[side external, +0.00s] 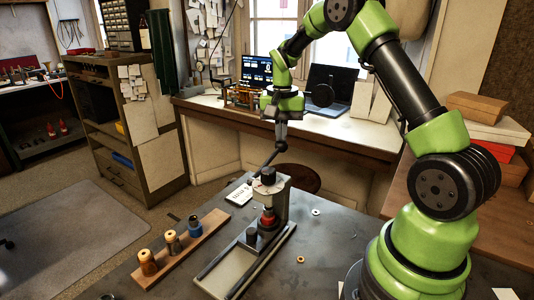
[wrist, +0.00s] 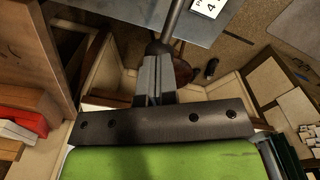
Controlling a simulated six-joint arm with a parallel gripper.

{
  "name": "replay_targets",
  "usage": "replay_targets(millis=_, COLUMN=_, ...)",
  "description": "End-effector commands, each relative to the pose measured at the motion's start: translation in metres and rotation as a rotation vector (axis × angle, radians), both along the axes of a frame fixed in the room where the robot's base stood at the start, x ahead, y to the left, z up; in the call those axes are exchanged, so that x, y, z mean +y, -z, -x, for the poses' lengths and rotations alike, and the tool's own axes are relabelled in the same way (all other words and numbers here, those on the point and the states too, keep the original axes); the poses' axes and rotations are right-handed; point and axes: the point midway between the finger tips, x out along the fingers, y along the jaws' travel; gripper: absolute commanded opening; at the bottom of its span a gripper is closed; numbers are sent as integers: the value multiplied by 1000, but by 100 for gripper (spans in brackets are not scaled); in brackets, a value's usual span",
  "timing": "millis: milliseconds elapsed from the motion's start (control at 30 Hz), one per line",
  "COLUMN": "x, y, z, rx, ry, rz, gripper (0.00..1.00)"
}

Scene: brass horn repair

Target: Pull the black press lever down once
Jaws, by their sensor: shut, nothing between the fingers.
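The small press (side external: 284,205) stands on the dark bench, with a grey column and a red part under its head. Its black lever (side external: 272,158) slopes up to the right from the head and ends in a round black knob (side external: 281,146). My gripper (side external: 281,138) points down with its fingertips at the top of the knob. In the wrist view, my gripper (wrist: 154,82) is shut and empty. The knob (wrist: 158,47) is right at the fingertips, with the lever rod (wrist: 173,18) running away from it. I cannot tell whether they touch.
A wooden rack (side external: 183,247) with several round pieces lies left of the press. A white card (side external: 239,194) with print lies behind it. Small rings (side external: 300,259) lie to the right. Behind is a desk with a laptop (side external: 331,84). The air around the lever is clear.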

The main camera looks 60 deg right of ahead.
Motion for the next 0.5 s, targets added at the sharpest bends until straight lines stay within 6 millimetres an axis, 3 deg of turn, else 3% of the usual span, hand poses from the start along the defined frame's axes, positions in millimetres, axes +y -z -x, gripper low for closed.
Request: replay_targets(millis=500, x=-2, y=9, z=0, rx=1, ry=0, rz=-2, gripper=0)
